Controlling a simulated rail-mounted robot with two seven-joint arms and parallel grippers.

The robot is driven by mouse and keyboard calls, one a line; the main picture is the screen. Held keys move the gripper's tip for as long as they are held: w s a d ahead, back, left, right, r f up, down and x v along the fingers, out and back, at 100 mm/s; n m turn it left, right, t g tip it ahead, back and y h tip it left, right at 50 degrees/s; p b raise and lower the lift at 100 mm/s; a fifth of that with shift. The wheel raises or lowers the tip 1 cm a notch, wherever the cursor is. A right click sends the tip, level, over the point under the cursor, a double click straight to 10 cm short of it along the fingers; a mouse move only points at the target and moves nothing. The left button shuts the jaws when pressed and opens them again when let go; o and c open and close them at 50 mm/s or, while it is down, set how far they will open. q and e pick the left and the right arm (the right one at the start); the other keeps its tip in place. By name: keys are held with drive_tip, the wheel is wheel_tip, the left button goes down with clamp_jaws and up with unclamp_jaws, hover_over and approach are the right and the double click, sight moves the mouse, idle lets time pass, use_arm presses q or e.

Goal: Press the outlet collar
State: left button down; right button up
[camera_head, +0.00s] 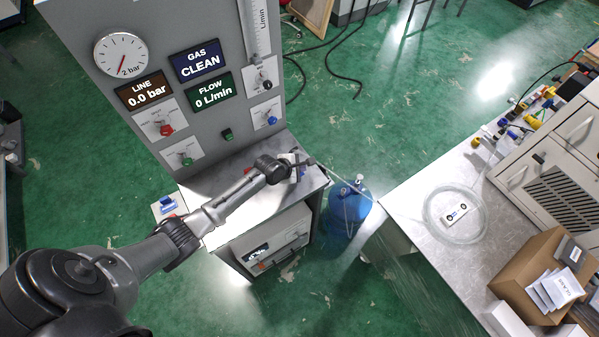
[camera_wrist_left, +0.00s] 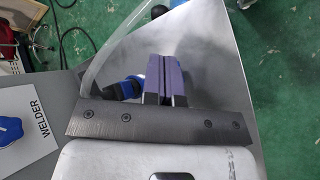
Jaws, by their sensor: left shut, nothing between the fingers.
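A blue and black fitting (camera_wrist_left: 127,88), which looks like the outlet collar, shows in the left wrist view just left of my fingers. A clear hose (camera_wrist_left: 112,45) runs up from it. My left gripper (camera_wrist_left: 167,78) is shut with its purple pads together and nothing between them. Its fingertips lie beside the fitting; I cannot tell whether they touch it. In the head view my left gripper (camera_head: 299,165) is over the right end of the metal shelf (camera_head: 228,172) below the panel, and it hides the fitting there. My right gripper is not in view.
The grey panel (camera_head: 200,12) has a gauge (camera_head: 121,55) and displays reading LINE 0.0 bar, GAS CLEAN and FLOW 0 L/min. A blue cylinder (camera_head: 346,210) stands right of the shelf. A bench (camera_head: 405,205) with a coiled clear hose (camera_head: 432,228) and a cardboard box (camera_head: 530,268) is at right.

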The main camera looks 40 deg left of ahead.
use_arm(q)
drive_tip(key=shift+f, duration=0.15)
idle(0.7)
drive_tip(key=shift+f, duration=0.25)
drive_tip(key=shift+f, duration=0.1)
idle(0.5)
drive_tip(key=shift+f+b, duration=0.3)
drive_tip(key=shift+f, duration=0.45)
idle(0.5)
drive_tip(key=shift+r, duration=0.1)
drive_tip(key=shift+r+p, duration=1.2)
drive_tip(key=shift+p, duration=0.15)
